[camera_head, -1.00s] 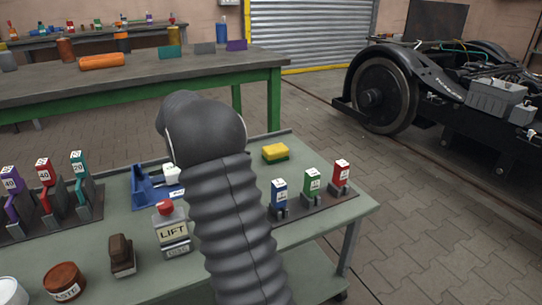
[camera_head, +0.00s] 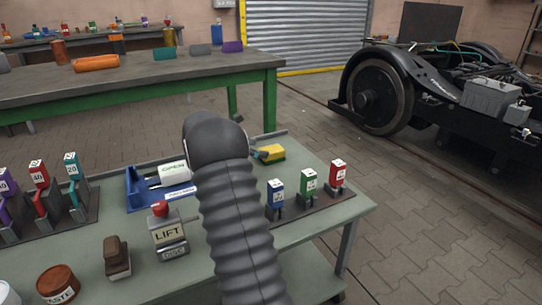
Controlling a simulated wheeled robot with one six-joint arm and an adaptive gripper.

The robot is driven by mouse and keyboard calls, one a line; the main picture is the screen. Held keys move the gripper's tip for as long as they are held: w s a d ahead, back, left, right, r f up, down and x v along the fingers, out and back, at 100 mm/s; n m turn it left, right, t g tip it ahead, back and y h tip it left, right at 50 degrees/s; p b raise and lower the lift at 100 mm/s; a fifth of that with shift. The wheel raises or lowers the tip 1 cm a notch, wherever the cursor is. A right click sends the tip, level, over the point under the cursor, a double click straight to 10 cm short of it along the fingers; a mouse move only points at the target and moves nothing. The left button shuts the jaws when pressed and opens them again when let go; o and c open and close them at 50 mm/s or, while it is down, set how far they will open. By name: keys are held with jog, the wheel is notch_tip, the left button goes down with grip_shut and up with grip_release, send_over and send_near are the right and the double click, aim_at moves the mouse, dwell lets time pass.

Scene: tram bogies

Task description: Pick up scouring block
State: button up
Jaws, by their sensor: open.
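The scouring block (camera_head: 274,153), yellow on top with a green lower layer, lies on the grey-green table near its back edge. My gripper (camera_head: 259,153) is mostly hidden behind my dark ribbed arm. Only a small dark fingertip part shows, at the left end of the block. The gripper is open. I cannot tell whether it touches the block or whether its fingers are on both sides of it.
Blue, green and red tagged pieces stand on a dark rack (camera_head: 316,207) in front of the block. A green-framed bench (camera_head: 190,80) is behind.

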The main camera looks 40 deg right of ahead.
aim_at(268, 149)
jog(key=x, duration=0.5)
jog(key=shift+s+d+f, duration=0.1)
jog(key=shift+d+f, duration=0.1)
jog(key=shift+d, duration=0.05)
jog(key=c, duration=1.2)
